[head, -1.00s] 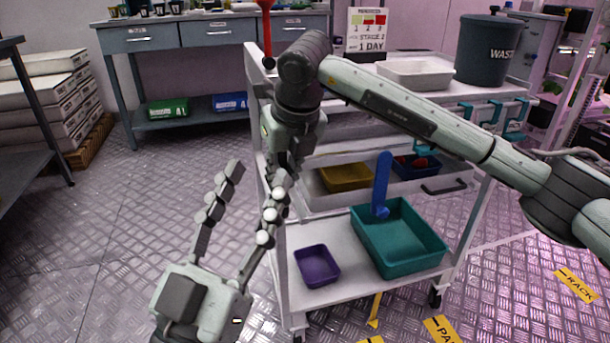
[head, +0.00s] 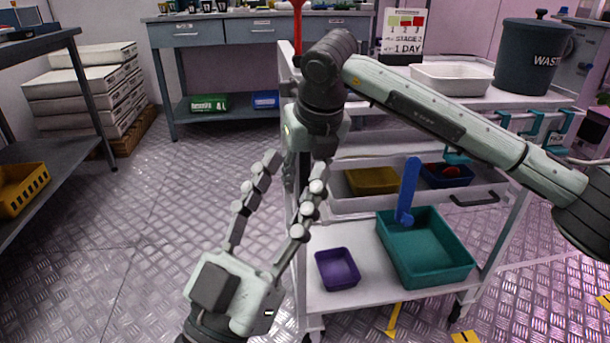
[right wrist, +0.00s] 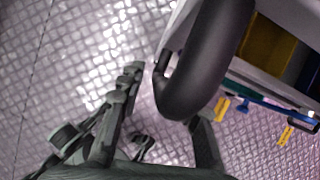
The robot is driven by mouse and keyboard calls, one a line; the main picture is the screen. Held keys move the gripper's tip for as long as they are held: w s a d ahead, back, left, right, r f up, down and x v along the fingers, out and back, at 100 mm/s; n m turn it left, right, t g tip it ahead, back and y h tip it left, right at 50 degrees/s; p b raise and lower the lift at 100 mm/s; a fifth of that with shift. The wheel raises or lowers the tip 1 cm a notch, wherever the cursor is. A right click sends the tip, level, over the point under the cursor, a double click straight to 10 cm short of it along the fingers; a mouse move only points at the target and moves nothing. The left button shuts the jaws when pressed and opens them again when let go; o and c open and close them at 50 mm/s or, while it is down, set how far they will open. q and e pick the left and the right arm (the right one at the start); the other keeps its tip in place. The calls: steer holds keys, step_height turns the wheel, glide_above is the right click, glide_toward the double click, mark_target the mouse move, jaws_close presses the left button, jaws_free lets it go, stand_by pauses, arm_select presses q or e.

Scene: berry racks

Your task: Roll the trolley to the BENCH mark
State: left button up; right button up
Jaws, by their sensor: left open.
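The white trolley (head: 366,291) stands centre right in the head view, with an upper deck, a sliding drawer and a lower shelf. My left gripper (head: 293,168) is open and empty at its left end, fingers pointing up. My right arm reaches across the trolley top from the right, its gripper pointing down at the left end post; its fingertips are hidden there. In the right wrist view, my right gripper (right wrist: 168,98) has its fingers either side of a thick black bar (right wrist: 195,70), which looks like the trolley's handle. Firm contact cannot be made out. No BENCH lettering is readable.
The trolley carries a waste bin (head: 533,58), white tray (head: 450,79), teal bin (head: 425,250) and purple bin (head: 338,268). A drawer bench (head: 220,33) stands behind. Stacked boxes (head: 85,85) and a shelf with a yellow crate (head: 22,188) are at left. Floor between is clear.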

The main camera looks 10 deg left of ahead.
steer(key=shift+w, duration=0.1)
steer(key=shift+r, duration=0.25)
steer(key=v, duration=1.1)
steer(key=shift+s+r, duration=0.2)
steer(key=shift+r, duration=0.05)
steer(key=shift+s+d, duration=0.1)
